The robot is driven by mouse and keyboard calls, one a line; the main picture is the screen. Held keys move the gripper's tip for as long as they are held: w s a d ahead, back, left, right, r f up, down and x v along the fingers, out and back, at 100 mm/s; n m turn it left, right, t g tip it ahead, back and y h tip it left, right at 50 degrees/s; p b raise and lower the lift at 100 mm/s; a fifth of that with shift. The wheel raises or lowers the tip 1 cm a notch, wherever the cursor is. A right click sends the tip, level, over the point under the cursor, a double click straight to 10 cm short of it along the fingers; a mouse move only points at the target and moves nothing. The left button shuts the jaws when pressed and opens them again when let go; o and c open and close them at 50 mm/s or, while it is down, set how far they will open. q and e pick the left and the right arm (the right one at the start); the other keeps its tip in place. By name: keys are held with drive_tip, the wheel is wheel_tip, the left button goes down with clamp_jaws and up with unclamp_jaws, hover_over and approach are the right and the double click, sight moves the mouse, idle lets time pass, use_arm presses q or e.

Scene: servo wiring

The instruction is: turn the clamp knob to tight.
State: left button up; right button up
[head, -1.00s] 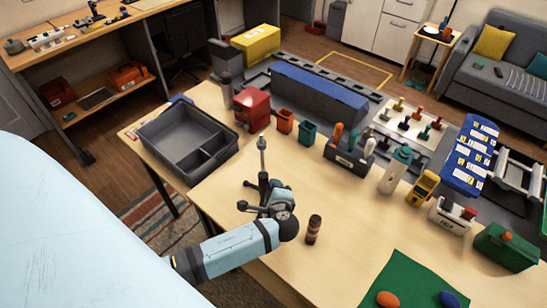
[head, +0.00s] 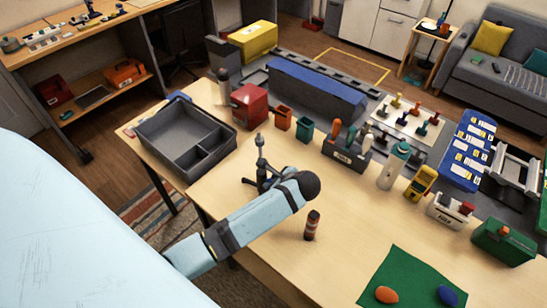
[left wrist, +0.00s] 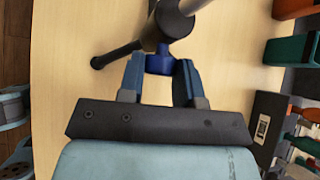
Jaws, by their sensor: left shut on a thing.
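A clamp stand with a thin metal post (head: 261,150) and dark feet is on the wooden table, right of the grey tray. In the left wrist view its dark clamp body (left wrist: 168,27) carries a blue knob (left wrist: 160,63). My left gripper (left wrist: 159,74) has its two blue fingers on either side of this knob, shut on it. In the head view my left forearm and wrist (head: 270,205) hide the fingers, the knob and part of the stand's base. My right gripper is not in view.
A dark brown-banded bottle (head: 312,225) stands just right of my left arm. The grey divided tray (head: 168,150), red box (head: 249,105), orange bin (head: 283,118) and green bin (head: 305,130) stand beyond. A green mat (head: 405,270) lies front right. Bare table surrounds the stand.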

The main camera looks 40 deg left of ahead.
use_arm(q)
drive_tip(key=shift+f+m+g, duration=0.1)
drive_tip(key=shift+m+g, duration=0.2)
drive_tip(key=shift+g, duration=0.2)
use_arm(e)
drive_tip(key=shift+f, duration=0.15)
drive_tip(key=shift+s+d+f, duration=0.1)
use_arm(q)
drive_tip(key=o, duration=0.9)
drive_tip(key=shift+o, duration=0.2)
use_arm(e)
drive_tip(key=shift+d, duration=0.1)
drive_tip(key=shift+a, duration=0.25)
use_arm(q)
drive_tip(key=w+v, duration=0.1)
drive_tip(key=v, duration=1.2)
drive_tip(key=shift+s+d+r, duration=0.2)
drive_tip(key=shift+s+r, duration=0.05)
drive_tip(key=shift+r, duration=0.1)
